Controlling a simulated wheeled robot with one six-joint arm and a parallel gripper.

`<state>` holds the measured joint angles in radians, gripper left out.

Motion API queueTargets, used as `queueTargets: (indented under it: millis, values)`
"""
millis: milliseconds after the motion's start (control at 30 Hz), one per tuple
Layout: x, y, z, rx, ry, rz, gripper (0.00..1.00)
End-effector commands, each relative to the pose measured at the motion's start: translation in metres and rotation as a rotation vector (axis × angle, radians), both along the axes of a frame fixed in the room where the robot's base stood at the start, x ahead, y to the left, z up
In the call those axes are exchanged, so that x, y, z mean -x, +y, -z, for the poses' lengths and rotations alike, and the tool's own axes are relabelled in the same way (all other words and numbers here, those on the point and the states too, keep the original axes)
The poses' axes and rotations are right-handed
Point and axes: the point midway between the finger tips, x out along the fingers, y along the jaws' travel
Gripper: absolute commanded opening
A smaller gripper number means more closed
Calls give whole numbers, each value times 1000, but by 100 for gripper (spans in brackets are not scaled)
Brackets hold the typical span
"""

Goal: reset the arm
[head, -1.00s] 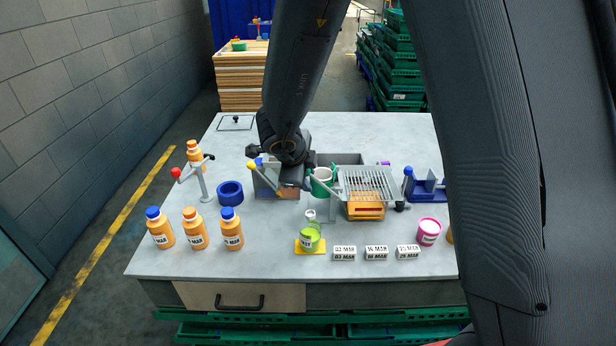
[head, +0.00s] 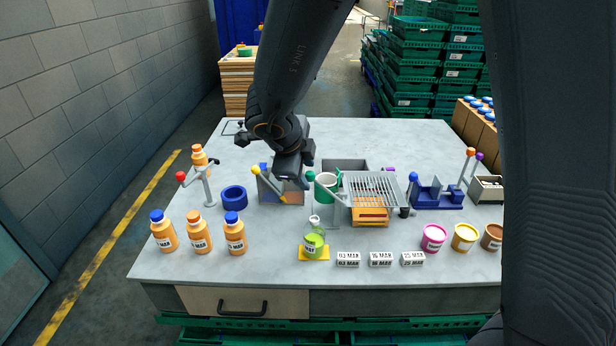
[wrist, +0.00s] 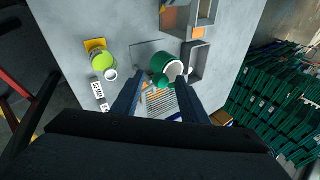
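My arm reaches over the grey worktable (head: 270,262), with my gripper (head: 300,180) above the middle of the table, near the green-and-white cup (head: 326,187). In the wrist view my gripper's two fingers (wrist: 158,80) stand apart with nothing held between them. Beyond and between the fingers, the green cup (wrist: 166,66) and the wire rack (wrist: 160,103) show lower down on the table. In the head view the gripper's fingertips are small and dark, partly lost against the arm.
Orange bottles (head: 198,236) stand at the front left, beside a blue ring (head: 234,197). A lime bottle (head: 314,240), date blocks (head: 380,259) and tubs (head: 464,237) line the front. The rack (head: 372,189) stands right of the cup. Green crates (head: 418,60) are stacked behind.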

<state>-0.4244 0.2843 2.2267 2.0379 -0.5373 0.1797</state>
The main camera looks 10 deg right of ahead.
Motion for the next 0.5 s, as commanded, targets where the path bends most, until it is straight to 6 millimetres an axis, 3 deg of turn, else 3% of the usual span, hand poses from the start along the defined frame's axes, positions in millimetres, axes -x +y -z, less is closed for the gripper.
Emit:
queueTargets:
  millis: [500]
  values:
    - [0,-1,1,1,1,0,40]
